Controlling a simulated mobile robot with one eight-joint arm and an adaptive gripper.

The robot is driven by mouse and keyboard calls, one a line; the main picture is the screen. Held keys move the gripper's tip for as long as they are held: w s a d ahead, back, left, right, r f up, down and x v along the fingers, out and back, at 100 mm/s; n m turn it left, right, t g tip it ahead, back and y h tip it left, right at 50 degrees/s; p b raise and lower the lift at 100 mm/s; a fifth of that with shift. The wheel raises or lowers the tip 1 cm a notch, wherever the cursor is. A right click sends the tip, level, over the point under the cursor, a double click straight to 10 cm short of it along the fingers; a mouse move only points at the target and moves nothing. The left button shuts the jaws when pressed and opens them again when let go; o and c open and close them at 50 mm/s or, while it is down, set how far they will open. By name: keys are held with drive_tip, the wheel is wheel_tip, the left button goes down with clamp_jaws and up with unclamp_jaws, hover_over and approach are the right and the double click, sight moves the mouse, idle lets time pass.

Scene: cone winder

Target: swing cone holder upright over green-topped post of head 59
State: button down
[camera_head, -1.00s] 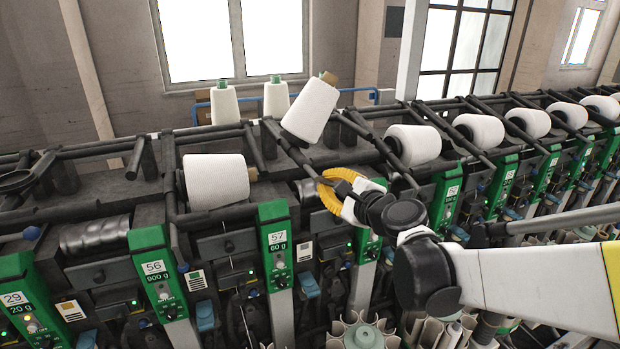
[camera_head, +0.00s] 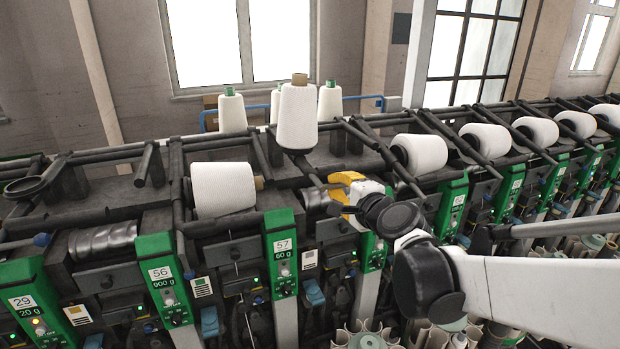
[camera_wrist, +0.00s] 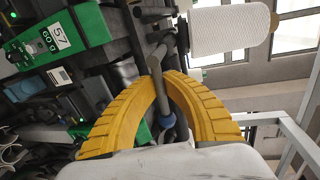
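The white cone (camera_head: 297,118) stands nearly upright on its holder, above the machine's dark rail; it also shows in the wrist view (camera_wrist: 208,30). My gripper (camera_head: 345,188) is beside and below the cone, its yellow fingers (camera_wrist: 166,82) curved around the holder's dark handle bar (camera_wrist: 158,62) and closed on it. A blue knob (camera_wrist: 167,121) shows between the fingers. A green-topped post (camera_head: 373,250) stands just below my gripper, its label hidden by my arm. I cannot read a 59 on any post.
Posts labelled 57 (camera_head: 282,245) and 56 (camera_head: 160,275) stand to the left. A cone (camera_head: 223,189) lies on its side left of the upright one. More lying cones (camera_head: 420,152) line the right. Spare cones (camera_head: 232,110) stand behind, before a blue rail (camera_head: 365,98).

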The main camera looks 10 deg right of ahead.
drive_tip(key=c, duration=1.5)
unclamp_jaws()
drive_tip(key=shift+s, duration=0.1)
drive_tip(key=v, duration=1.2)
